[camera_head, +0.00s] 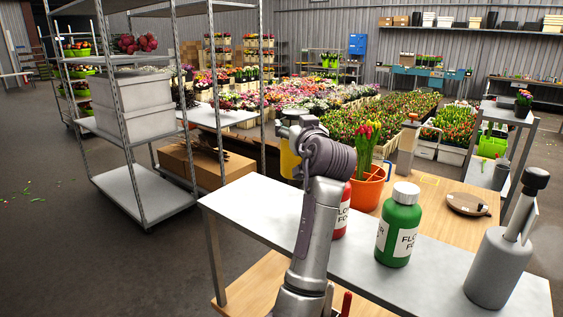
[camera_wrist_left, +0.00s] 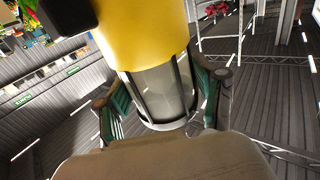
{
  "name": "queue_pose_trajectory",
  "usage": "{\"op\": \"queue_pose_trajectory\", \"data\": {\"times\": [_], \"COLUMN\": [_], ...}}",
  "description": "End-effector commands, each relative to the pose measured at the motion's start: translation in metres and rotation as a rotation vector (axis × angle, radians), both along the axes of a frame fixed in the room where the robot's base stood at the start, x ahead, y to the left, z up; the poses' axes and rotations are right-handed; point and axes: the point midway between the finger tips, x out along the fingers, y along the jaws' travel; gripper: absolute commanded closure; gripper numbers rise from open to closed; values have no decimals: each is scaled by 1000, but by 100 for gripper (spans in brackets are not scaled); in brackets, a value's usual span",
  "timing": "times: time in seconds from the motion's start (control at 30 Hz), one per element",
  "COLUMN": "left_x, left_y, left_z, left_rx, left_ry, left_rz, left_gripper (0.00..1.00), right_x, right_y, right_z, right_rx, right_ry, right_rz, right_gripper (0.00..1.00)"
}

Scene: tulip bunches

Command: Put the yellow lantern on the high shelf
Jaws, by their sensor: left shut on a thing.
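The yellow lantern (camera_head: 289,158) is in the head view, partly behind my left arm; a grey part shows above its yellow body. In the left wrist view the lantern (camera_wrist_left: 150,38) has a yellow section and a clear cylinder with dark bars. My left gripper (camera_wrist_left: 163,93) has its green fingers on both sides of the clear cylinder, shut on it. In the head view the gripper is mostly hidden by my wrist. A tall metal rack (camera_head: 128,150) stands at left, with shelf boards at several heights; the lantern is to its right. I cannot tell which board is the high shelf.
A grey-topped table (camera_head: 262,207) is in front, holding a green bottle (camera_head: 399,228), a red bottle (camera_head: 342,215) and a grey sprayer (camera_head: 497,268). An orange pot of tulips (camera_head: 367,188) stands behind. The rack carries grey crates (camera_head: 135,103). Floor at left is mostly open.

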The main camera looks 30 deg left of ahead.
Motion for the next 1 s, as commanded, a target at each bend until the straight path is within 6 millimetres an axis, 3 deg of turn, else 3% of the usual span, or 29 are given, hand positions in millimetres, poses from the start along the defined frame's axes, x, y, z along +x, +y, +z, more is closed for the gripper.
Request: {"op": "queue_pose_trajectory", "data": {"times": [0.1, 0.3, 0.7, 1.0], "left_x": [-27, -53, -56, -55], "left_y": [2, 3, 3, 3], "left_z": [-12, -29, -71, -74], "left_rx": [2, 1, 3, 1], "left_ry": [1, -1, 2, -2], "left_rz": [0, -1, -1, -1], "left_gripper": [79, 79, 79, 79], "right_x": [3, 13, 14, 14], "right_y": [1, 1, -5, -6], "right_z": [16, 25, 42, 39], "right_rx": [1, 2, -6, -7], "right_ry": [-4, -19, -21, -20], "right_rz": [0, 0, -1, -1], "right_gripper": [60, 60, 60, 60]}}
